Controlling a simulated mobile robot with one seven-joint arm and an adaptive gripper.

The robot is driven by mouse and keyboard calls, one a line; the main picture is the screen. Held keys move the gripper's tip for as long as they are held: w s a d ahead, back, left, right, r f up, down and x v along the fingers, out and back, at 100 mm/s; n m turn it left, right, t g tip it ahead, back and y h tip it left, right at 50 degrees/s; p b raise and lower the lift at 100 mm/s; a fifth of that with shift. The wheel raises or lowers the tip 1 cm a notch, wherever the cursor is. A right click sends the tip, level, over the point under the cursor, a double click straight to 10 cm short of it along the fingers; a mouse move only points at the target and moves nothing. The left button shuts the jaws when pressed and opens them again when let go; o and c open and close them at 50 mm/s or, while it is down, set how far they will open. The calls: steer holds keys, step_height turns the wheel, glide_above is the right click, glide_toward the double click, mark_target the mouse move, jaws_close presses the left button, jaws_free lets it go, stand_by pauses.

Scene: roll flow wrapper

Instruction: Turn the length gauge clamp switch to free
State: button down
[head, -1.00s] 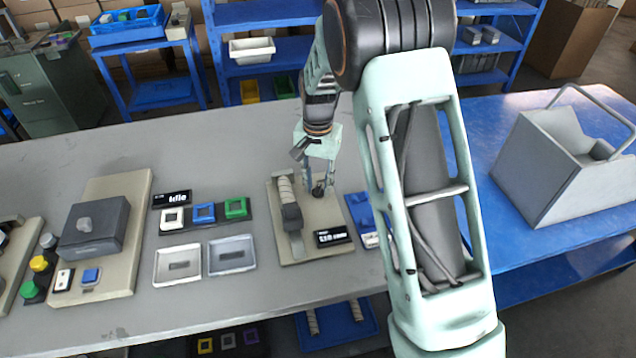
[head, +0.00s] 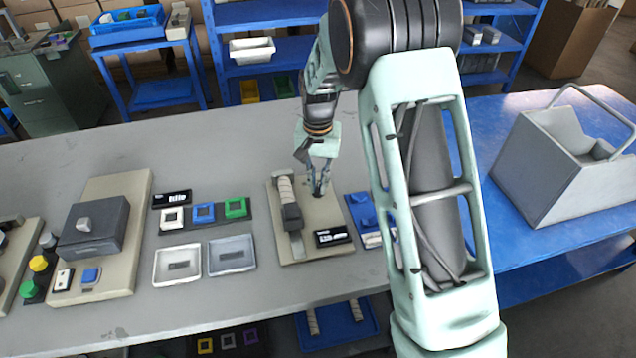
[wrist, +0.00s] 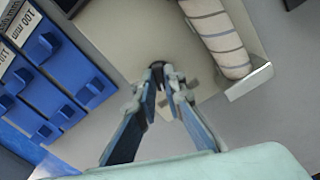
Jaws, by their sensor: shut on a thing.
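The length gauge is a beige board (head: 272,220) with a striped roll (head: 286,188) lying along a rail, a dark slider block and a black display (head: 332,236) whose text is too small to read. The roll also shows in the wrist view (wrist: 215,35). A small dark clamp switch (wrist: 157,66) stands on the board to the right of the roll in the head view. My gripper (wrist: 161,76) is shut on this switch, fingertips on either side of it. In the head view my gripper (head: 318,190) comes down on it from above. The switch's marks are hidden.
A blue block rack (wrist: 50,75) with a "100 mm" label stands close beside the board. A grey bin (head: 560,165) stands on the blue table at right.

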mark_target(318, 187)
steer(key=n, duration=1)
steer(key=shift+n, duration=0.3)
stand_by(0.4)
steer(key=c, duration=2)
jaws_free()
steer(key=shift+r, duration=0.15)
step_height(318, 187, up, 12)
steer(key=shift+f, duration=0.1)
